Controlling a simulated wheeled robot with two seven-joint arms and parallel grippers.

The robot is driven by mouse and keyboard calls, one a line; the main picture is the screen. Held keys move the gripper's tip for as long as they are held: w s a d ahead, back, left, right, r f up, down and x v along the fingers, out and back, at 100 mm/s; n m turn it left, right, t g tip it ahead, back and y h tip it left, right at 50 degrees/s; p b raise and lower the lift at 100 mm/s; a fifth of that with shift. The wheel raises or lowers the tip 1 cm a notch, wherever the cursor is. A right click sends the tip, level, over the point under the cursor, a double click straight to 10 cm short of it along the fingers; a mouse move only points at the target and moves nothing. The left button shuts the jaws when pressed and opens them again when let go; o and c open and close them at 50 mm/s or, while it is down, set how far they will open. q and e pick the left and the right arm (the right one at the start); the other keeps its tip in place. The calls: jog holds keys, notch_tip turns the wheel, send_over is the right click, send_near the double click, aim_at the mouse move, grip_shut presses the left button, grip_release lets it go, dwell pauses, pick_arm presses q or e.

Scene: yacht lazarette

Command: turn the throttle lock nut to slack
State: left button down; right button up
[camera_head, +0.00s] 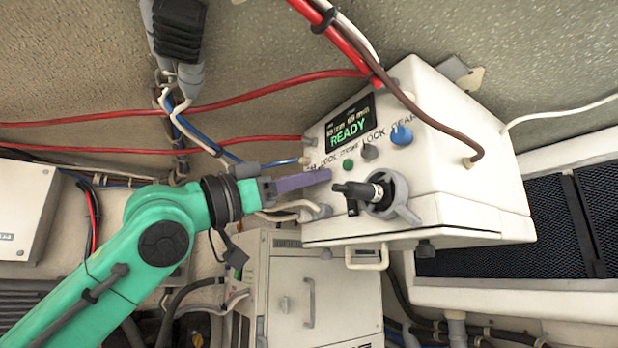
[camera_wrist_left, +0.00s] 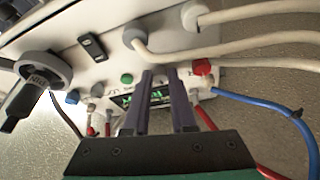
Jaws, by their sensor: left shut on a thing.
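The white control box (camera_head: 450,165) hangs tilted at right of centre in the head view, with a lit display (camera_head: 350,125) reading READY. My left gripper (camera_head: 326,176) reaches it from the left, its purple fingers at the panel's left part, by a LOCK label. It also shows in the wrist view (camera_wrist_left: 160,76), with its fingers shut on a small part between the tips. By its place, this is the throttle lock nut, mostly hidden by the fingers. A green knob (camera_wrist_left: 127,78) is close beside the fingers, and a red knob (camera_wrist_left: 203,67) is on the other side.
A black lever on a grey hub (camera_head: 385,195) sticks out below the knobs, right of my fingers. A blue knob (camera_head: 402,135) is farther right. Red cables (camera_head: 240,98) and a brown cable (camera_head: 435,125) run around the box. A white cabinet (camera_head: 305,290) stands below.

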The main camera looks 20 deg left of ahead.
pick_arm(q)
jog(key=shift+f, duration=0.1)
jog(key=n+y, duration=0.3)
jog(key=n, duration=0.5)
jog(key=n+t+y, duration=0.1)
jog(key=n+y, duration=0.2)
jog(key=n, duration=0.5)
jog(key=s+d+r+n+t+y+b, duration=0.1)
jog(key=n+y, duration=0.3)
jog(key=n, duration=0.4)
jog(key=c, duration=0.7)
grip_release()
jog(key=shift+w, duration=0.1)
jog(key=shift+c, duration=0.2)
